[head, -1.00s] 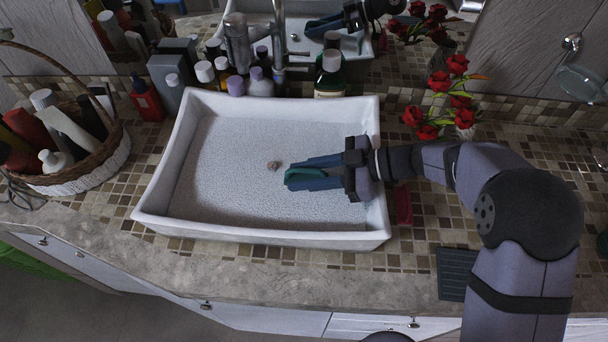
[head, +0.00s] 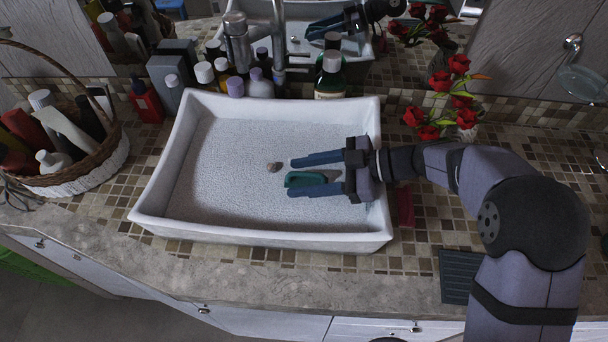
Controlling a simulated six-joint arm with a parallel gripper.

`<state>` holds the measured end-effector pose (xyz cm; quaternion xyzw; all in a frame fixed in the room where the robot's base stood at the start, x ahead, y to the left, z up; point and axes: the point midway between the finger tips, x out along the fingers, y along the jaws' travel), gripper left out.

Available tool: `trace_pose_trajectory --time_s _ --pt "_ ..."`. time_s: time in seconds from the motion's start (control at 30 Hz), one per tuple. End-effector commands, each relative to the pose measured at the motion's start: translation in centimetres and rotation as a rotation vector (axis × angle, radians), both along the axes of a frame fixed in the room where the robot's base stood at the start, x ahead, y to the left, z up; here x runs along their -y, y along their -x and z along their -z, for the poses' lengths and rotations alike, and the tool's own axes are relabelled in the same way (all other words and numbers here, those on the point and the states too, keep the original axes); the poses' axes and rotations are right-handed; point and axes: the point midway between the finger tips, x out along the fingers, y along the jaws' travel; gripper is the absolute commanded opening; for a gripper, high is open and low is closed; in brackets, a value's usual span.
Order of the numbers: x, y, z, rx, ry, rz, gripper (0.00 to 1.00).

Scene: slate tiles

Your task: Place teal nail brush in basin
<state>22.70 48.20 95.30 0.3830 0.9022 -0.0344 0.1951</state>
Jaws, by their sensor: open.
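The teal nail brush (head: 305,179) is in the white basin (head: 160,196), right of the drain. My gripper (head: 305,175) reaches in over the basin's right side with its two blue fingers spread apart. The brush shows between the fingers, its right part close to the lower finger. Whether the brush touches that finger or rests fully on the basin floor, I cannot tell.
A faucet (head: 238,45) and several bottles stand behind the basin. A wicker basket (head: 95,170) with toiletries is at the left. Red roses (head: 457,65) stand at the back right. A red item (head: 405,206) and a dark ridged tray (head: 457,277) lie to the right.

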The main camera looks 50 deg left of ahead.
Motion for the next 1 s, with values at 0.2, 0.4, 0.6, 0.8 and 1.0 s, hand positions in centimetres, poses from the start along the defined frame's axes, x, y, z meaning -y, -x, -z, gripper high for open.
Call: trace_pose_trajectory --time_s 0.2,0.4,0.6,0.8,1.0 --pt "0.5 0.4 1.1 -0.013 0.029 -0.002 0.46" --pt "0.5 0.4 0.1 -0.014 0.028 -0.003 0.46" --pt "2.5 -1.8 -0.7 -0.01 0.021 0.004 0.46" --pt "5.2 -4.4 -2.5 -0.009 0.017 0.003 0.46" --pt "7.2 -6.3 -4.0 -0.01 0.015 0.001 0.46"
